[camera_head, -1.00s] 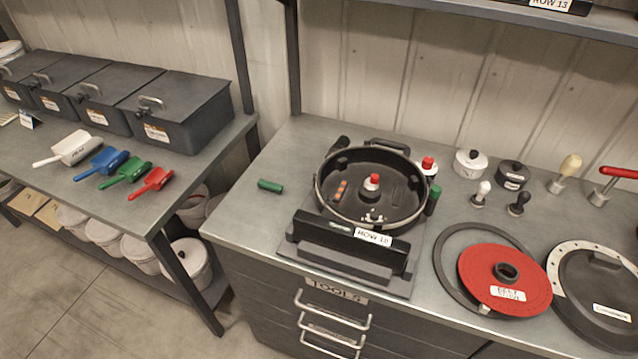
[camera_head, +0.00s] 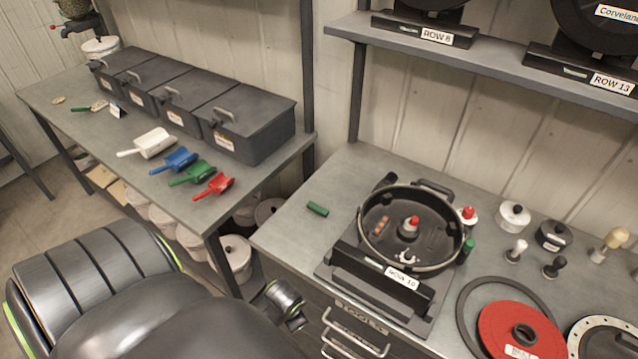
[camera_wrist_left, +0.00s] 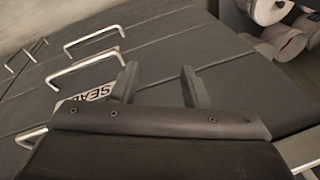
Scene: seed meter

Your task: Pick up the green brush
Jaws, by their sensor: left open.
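A small green-handled thing (camera_head: 90,107) with a pale end, which may be the green brush, lies on the left bench beside a small sign card. A short green cylinder (camera_head: 317,208) lies on the right bench, left of the round black meter housing (camera_head: 375,215); I cannot tell if it is part of a brush. My left gripper (camera_wrist_left: 158,85) is open and empty in the left wrist view, in front of dark drawer fronts. My left arm fills the lower left of the head view. My right gripper is not in view.
White, blue, green and red scoops (camera_head: 213,187) lie on the left bench before dark lidded bins (camera_head: 240,125). A red disc (camera_head: 500,335) lies at the right. Drawer handles (camera_wrist_left: 92,42) stick out near my left gripper. A shelf (camera_head: 480,65) overhangs the right bench.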

